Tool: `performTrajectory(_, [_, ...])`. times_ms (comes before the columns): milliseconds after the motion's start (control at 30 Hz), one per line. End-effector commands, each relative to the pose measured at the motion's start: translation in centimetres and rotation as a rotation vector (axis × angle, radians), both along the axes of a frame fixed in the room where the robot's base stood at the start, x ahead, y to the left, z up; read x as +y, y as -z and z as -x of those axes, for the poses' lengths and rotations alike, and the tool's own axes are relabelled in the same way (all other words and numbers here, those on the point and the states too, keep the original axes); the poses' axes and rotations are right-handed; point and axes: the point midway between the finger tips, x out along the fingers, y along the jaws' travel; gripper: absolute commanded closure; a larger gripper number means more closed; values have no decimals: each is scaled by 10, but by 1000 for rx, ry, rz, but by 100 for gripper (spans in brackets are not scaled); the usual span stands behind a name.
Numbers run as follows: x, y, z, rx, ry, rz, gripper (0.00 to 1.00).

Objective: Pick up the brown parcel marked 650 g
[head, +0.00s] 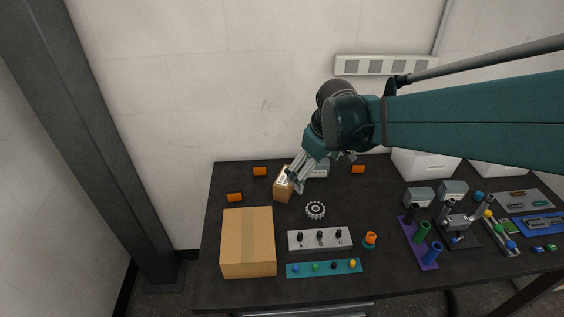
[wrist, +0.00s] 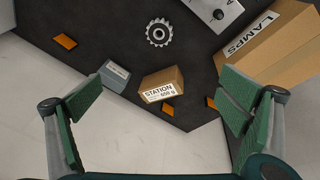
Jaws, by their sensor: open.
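The brown parcel (head: 281,190) stands on the dark table, left of the middle in the head view. In the wrist view the parcel (wrist: 165,82) lies between my open fingers, and its white label reads STATION and 650 g. My gripper (head: 297,176) is at the parcel's upper right in the head view and partly covers it. In the wrist view both fingers of my gripper (wrist: 160,85) are spread wide, with nothing held. I cannot tell exactly how far the fingertips are from the parcel.
A small grey box (wrist: 115,75) stands close beside the parcel. A large LAMPS carton (head: 248,242) stands in front of it at left. A gear (head: 315,210) and a panel marked A, B, C (head: 320,239) lie nearby. Orange blocks (head: 260,171) lie around.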

Motion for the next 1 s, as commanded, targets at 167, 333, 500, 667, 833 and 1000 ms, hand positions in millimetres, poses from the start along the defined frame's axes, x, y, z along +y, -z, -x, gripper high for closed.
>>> performTrajectory(167, [10,6,-24,34,-63,18,4])
performTrajectory(333, [18,17,-45,66,-122,33,4])
performTrajectory(500, [28,29,-65,99,-185,47,4])
performTrajectory(667, [38,42,-82,130,-243,60,4])
performTrajectory(833, [47,59,-100,162,-304,70,4])
performTrajectory(1000, [57,77,-116,194,-367,81,4])
